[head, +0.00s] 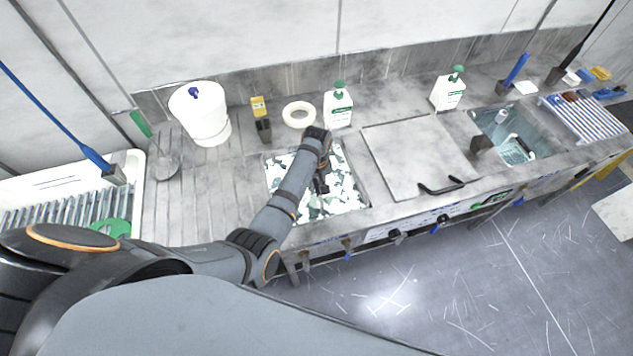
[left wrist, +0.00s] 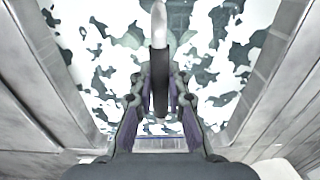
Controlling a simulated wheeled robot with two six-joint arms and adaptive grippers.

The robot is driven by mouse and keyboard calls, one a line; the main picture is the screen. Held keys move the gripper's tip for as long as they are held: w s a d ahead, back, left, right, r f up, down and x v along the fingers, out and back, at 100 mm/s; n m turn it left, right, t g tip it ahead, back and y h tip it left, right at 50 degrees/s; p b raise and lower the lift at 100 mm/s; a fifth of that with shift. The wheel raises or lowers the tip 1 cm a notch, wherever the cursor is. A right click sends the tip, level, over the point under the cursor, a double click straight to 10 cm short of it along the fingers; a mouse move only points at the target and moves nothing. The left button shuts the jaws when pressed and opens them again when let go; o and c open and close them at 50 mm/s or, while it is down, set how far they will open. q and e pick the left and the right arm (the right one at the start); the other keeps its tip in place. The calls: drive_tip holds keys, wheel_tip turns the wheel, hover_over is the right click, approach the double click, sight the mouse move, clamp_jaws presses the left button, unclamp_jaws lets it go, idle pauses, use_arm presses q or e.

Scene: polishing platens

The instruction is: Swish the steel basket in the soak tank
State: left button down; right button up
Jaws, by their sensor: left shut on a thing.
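The soak tank (head: 346,203) is a sunken basin in the steel counter, filled with dark liquid under broken white foam. My left gripper (head: 322,186) is over it, pointing down. In the left wrist view the left gripper (left wrist: 158,102) is shut on an upright-looking handle (left wrist: 160,62) with a dark sleeve and a pale end. It looks like the steel basket's handle. The basket's body is not visible; foam and my gripper hide what is below. The tank's walls (left wrist: 262,75) stand on both sides of the fingers, apart from them. My right gripper is not in view.
A flat steel lid (head: 415,155) with a black handle lies right of the tank. A white tub (head: 203,118), a white ring (head: 299,115) and a pump bottle (head: 338,108) stand behind. A second basin (head: 515,140) is farther right.

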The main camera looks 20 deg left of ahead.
use_arm(q)
drive_tip(key=shift+w+f+b, duration=0.1)
drive_tip(key=shift+f+b, duration=0.85)
drive_tip(key=shift+f, duration=1.05)
wheel_tip(320, 180, up, 2)
drive_tip(key=p, duration=0.2)
drive_tip(key=shift+r+p, duration=0.2)
drive_tip(key=shift+p, duration=0.2)
drive_tip(key=shift+f+b, duration=0.8)
drive_tip(key=shift+f, duration=0.4)
drive_tip(key=shift+r, duration=0.1)
